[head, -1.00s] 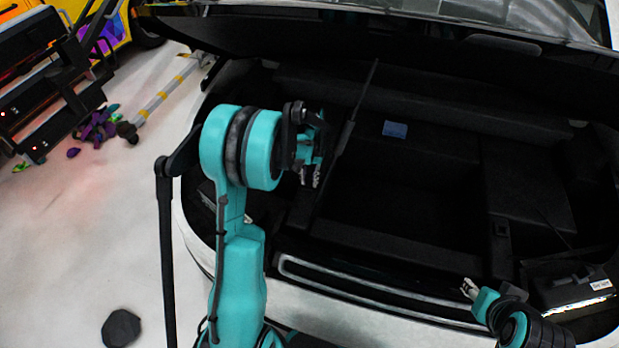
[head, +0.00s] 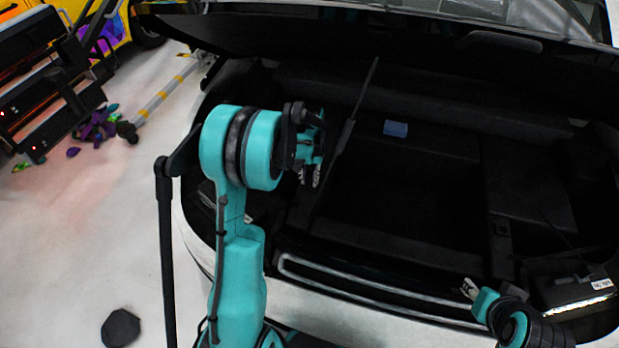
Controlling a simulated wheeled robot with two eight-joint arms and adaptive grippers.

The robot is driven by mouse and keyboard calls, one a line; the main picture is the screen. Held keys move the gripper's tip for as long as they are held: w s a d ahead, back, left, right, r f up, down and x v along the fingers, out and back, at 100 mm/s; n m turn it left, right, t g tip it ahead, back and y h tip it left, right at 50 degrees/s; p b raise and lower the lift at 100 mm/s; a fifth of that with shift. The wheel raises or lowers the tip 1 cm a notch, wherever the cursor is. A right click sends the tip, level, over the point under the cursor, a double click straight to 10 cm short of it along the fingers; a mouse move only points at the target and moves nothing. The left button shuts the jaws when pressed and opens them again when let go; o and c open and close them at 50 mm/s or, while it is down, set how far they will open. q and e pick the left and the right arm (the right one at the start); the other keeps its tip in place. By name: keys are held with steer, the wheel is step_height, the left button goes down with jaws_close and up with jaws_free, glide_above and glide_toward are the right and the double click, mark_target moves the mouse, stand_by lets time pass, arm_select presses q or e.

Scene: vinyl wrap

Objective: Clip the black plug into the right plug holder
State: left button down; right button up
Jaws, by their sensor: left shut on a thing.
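My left gripper (head: 315,176) is over the left part of the open car trunk (head: 400,200), beside a dark slanted rod (head: 350,125). It is shut on a small dark thing, which I take to be the black plug; the gripper and the dark background mostly hide it. My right gripper (head: 468,289) is at the trunk's front edge on the right. Its fingertips are small and pale, and I cannot tell whether they are apart. I cannot make out the right plug holder against the black trunk lining.
A small blue block (head: 395,128) lies on a dark ledge in the trunk. A dark box with a white label (head: 601,284) is at the right. The raised trunk lid (head: 330,40) hangs above. A black polygonal object (head: 120,327) lies on the pale floor at the left.

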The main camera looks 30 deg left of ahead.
arm_select(q)
steer(key=shift+f, duration=0.1)
steer(key=c, duration=1.3)
jaws_free()
step_height(320, 180, up, 12)
